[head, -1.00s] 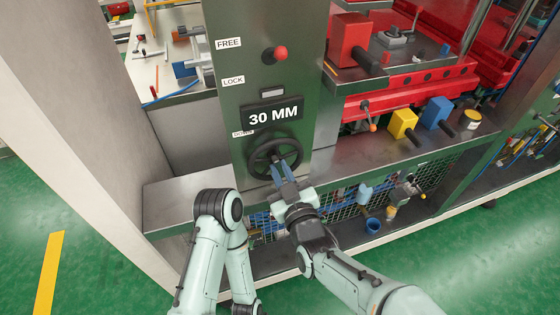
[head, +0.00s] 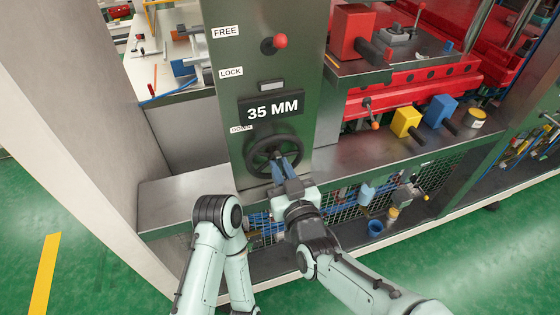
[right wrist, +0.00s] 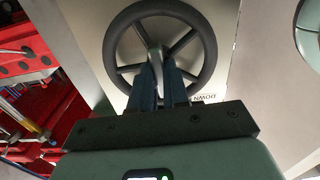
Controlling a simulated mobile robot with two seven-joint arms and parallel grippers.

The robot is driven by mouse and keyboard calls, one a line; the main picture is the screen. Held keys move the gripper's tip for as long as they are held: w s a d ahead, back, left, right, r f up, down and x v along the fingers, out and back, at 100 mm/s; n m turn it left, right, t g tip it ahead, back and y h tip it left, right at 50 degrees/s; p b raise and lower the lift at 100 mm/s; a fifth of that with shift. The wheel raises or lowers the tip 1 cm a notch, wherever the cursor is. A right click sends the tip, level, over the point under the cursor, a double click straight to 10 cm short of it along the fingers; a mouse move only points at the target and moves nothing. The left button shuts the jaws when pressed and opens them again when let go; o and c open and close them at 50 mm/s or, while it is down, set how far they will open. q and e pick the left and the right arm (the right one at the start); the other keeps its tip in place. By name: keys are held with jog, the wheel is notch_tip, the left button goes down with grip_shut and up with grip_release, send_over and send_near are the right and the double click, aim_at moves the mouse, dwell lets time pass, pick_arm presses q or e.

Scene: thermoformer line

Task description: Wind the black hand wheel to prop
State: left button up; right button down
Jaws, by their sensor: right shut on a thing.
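The black hand wheel (head: 256,156) is on the front of a dark metal panel, under a display (head: 272,110) that reads 35 MM. My right gripper (head: 283,166) reaches it from below, its blue fingers at the wheel's lower right. In the right wrist view the wheel (right wrist: 112,46) shows its rim and spokes, and the fingers (right wrist: 158,68) are shut on its grey handle, partly hiding it.
A red-knobbed lever (head: 280,41) sits above the display, beside the FREE (head: 226,32) and LOCK (head: 231,72) labels. A metal ledge (head: 180,203) runs below the panel. Yellow (head: 405,122) and blue (head: 440,109) blocks stand to the right.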

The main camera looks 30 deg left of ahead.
dwell(0.3)
jog(key=shift+m+b, duration=1.4)
jog(key=shift+f+m+b, duration=0.1)
jog(key=shift+m+b, duration=1.2)
jog(key=shift+m, duration=0.1)
